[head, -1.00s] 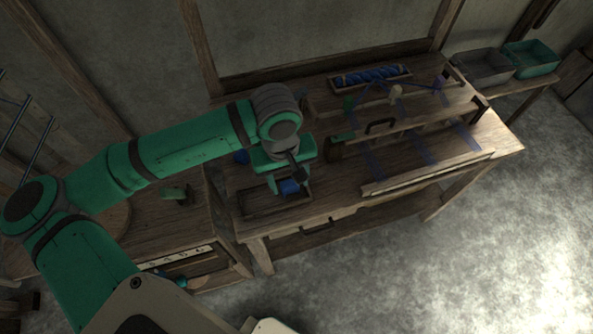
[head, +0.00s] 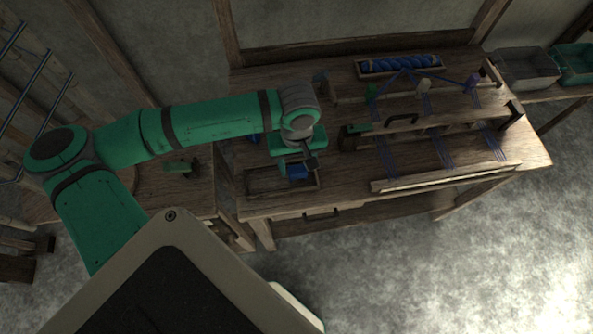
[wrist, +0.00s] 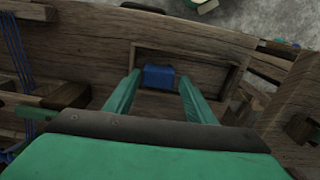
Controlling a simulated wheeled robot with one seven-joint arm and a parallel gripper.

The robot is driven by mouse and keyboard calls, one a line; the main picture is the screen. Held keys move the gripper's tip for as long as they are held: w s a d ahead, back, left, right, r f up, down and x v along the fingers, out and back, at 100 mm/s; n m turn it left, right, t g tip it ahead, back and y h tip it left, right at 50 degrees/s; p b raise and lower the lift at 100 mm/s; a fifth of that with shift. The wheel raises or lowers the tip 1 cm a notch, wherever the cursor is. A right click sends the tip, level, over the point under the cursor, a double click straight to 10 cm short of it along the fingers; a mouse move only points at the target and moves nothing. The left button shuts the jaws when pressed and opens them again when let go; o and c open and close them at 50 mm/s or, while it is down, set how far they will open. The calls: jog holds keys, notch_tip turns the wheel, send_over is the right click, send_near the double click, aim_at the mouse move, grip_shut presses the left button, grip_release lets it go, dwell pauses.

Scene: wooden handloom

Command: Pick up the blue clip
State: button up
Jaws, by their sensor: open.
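The blue clip (wrist: 159,76) is a small blue block in a shallow wooden tray (wrist: 222,60) set on the loom table. In the wrist view it lies between and just beyond the two green fingers of my gripper (wrist: 157,92), which are apart and empty. In the head view my gripper (head: 294,170) is over the tray (head: 262,181), with the blue clip (head: 297,171) beside the fingers and partly hidden by them. I cannot tell whether a finger touches it.
The loom frame (head: 440,165) with blue threads stands right of the tray. A box with blue yarn (head: 400,65) is at the back. A green-topped wooden piece (head: 182,166) sits on the lower table at left. Bins (head: 527,67) stand at far right.

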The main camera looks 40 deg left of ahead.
aim_at(299, 168)
jog(key=shift+w+f, duration=0.2)
jog(key=shift+f, duration=1.6)
jog(key=c, duration=0.8)
jog(key=shift+w, duration=0.15)
